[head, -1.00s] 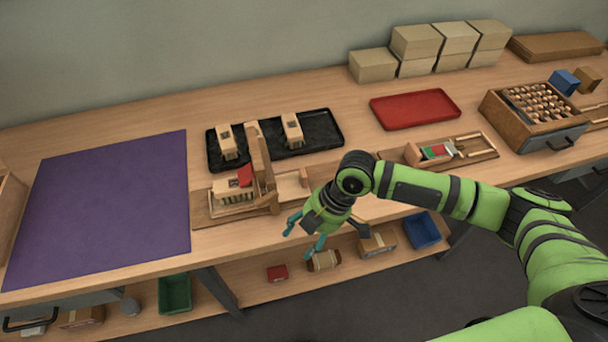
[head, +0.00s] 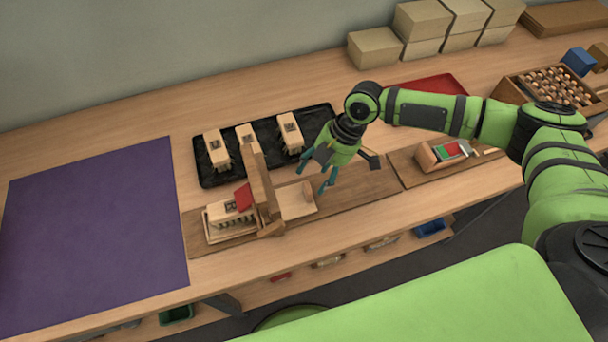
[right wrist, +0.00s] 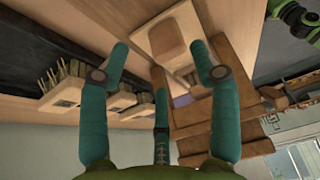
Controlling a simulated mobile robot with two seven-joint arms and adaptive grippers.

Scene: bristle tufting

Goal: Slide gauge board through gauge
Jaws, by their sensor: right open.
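The gauge (head: 262,188) is a wooden upright on a brown base board (head: 362,188). A pale board with bristle tufts (head: 228,222) sits at its left side, with a red piece (head: 243,197) above it against the upright. A pale wooden piece (head: 297,200) lies at the gauge's right side. I cannot tell which piece is the gauge board. My right gripper (head: 322,174) is open and empty, above the base just right of that pale piece. In the right wrist view its teal fingers (right wrist: 160,75) are spread, with pale wood (right wrist: 172,42) beyond them. My left gripper is not in view.
A black tray (head: 268,157) with several tufted boards lies behind the gauge. A purple mat (head: 95,230) covers the left. A wooden holder with green and red pieces (head: 442,154), a red tray (head: 430,86) and a wooden crate (head: 512,92) are to the right. Stacked boxes (head: 422,20) stand behind.

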